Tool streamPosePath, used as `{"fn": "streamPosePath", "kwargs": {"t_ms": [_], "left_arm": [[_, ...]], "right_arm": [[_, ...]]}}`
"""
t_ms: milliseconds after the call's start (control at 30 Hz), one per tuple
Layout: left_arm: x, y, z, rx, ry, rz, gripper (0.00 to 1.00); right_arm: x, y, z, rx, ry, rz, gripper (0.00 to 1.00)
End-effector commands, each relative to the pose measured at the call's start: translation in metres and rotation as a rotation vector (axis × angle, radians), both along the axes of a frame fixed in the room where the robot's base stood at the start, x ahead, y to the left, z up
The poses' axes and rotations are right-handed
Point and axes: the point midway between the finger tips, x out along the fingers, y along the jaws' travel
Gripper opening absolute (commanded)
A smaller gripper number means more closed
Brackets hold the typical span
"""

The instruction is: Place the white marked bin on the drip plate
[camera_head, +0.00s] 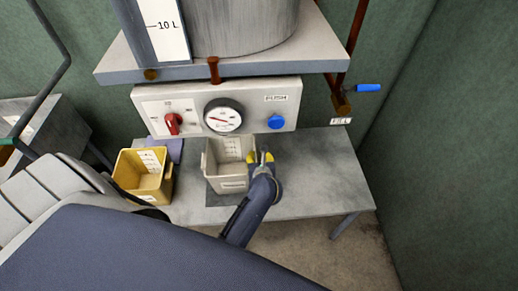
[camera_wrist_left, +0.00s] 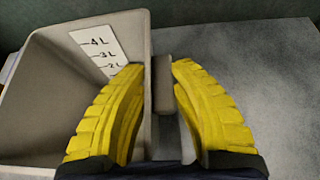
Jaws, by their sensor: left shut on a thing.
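The white marked bin (camera_head: 228,184), pale grey-white with a volume scale inside, is upright over the dark drip plate (camera_head: 214,199) on the bench. I cannot tell whether its base touches the plate. My left gripper (camera_head: 262,157) is at the bin's right side. In the left wrist view, my yellow fingers (camera_wrist_left: 158,95) are shut on the bin's grey side tab (camera_wrist_left: 162,82). The bin's inner wall (camera_wrist_left: 50,95) with its litre label (camera_wrist_left: 98,48) fills the left of that view. My right gripper is not in view.
A yellow bin (camera_head: 142,181) with a similar scale stands to the left on the bench (camera_head: 320,175). A control panel (camera_head: 190,105) with a gauge and knobs is behind, under a large tank (camera_head: 245,25). The bench's right part is clear.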

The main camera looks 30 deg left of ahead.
Motion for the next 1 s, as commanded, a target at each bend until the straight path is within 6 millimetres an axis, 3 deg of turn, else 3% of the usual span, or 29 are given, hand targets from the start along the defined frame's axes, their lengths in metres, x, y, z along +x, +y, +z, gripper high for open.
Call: {"fn": "streamPosePath", "kwargs": {"t_ms": [433, 467, 600, 1000], "left_arm": [[0.0001, 0.0003, -0.0038, 0.001, 0.0, 0.0, 0.0], [-0.0003, 0.0001, -0.0043, 0.0, 0.0, 0.0, 0.29], [-0.0002, 0.0002, -0.0042, 0.0, 0.0, 0.0, 0.45], [-0.0062, -0.0044, 0.0001, -0.001, 0.001, -0.001, 0.47]], "right_arm": [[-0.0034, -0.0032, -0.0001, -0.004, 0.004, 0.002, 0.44], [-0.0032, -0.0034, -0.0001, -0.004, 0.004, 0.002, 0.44], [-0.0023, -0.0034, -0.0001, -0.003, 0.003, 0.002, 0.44], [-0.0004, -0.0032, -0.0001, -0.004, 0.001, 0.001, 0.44]]}}
